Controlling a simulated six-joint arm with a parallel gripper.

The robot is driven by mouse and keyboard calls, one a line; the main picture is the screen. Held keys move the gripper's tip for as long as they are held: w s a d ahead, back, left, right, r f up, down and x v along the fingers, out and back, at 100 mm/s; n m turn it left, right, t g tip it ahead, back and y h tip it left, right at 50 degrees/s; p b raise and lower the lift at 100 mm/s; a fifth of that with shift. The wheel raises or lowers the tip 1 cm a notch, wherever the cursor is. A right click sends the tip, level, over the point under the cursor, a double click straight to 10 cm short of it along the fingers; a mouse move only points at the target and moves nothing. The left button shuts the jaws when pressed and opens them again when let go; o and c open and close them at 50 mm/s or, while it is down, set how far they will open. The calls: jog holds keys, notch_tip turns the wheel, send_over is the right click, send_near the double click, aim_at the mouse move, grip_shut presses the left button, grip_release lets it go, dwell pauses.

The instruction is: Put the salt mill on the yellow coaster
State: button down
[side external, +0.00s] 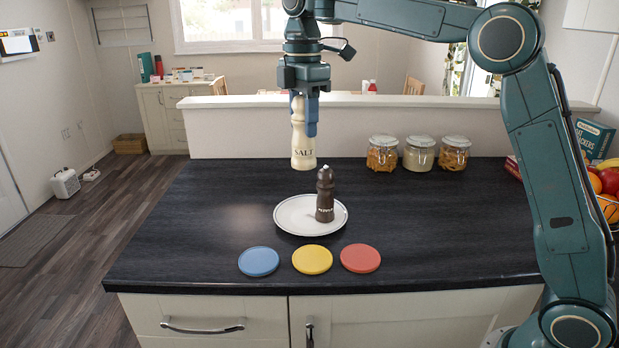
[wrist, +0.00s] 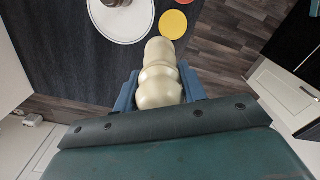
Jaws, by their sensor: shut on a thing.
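The cream salt mill (side external: 303,148), lettered SALT, is upright in my gripper (side external: 304,118), held in the air above the back part of the counter. My gripper is shut on its upper part. In the wrist view the salt mill (wrist: 160,82) sits between the blue fingers of my gripper (wrist: 158,90). The yellow coaster (side external: 312,259) lies bare near the counter's front edge, between the blue and red ones; it also shows in the wrist view (wrist: 173,24).
A dark pepper mill (side external: 325,200) stands on the right part of a white plate (side external: 290,221), behind the coasters. The blue coaster (side external: 258,261) and red coaster (side external: 360,258) flank the yellow one. Several jars (side external: 419,153) stand at the back right. The counter's left side is clear.

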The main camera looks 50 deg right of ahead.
jog(key=shift+s+a+f, duration=0.1)
jog(key=shift+s+a, duration=0.15)
jog(key=shift+s, duration=0.4)
jog(key=shift+s+a+r, duration=0.1)
jog(key=shift+s+a, duration=0.15)
jog(key=shift+s, duration=0.4)
jog(key=shift+s+a+f, duration=0.1)
jog(key=shift+s+a, duration=0.15)
jog(key=shift+s, duration=0.4)
jog(key=shift+f, duration=0.1)
notch_tip(320, 180, down, 16)
jog(key=shift+r, duration=0.2)
jog(key=shift+f, duration=2.15)
jog(key=shift+f, duration=0.15)
jog(key=c, duration=0.8)
grip_release()
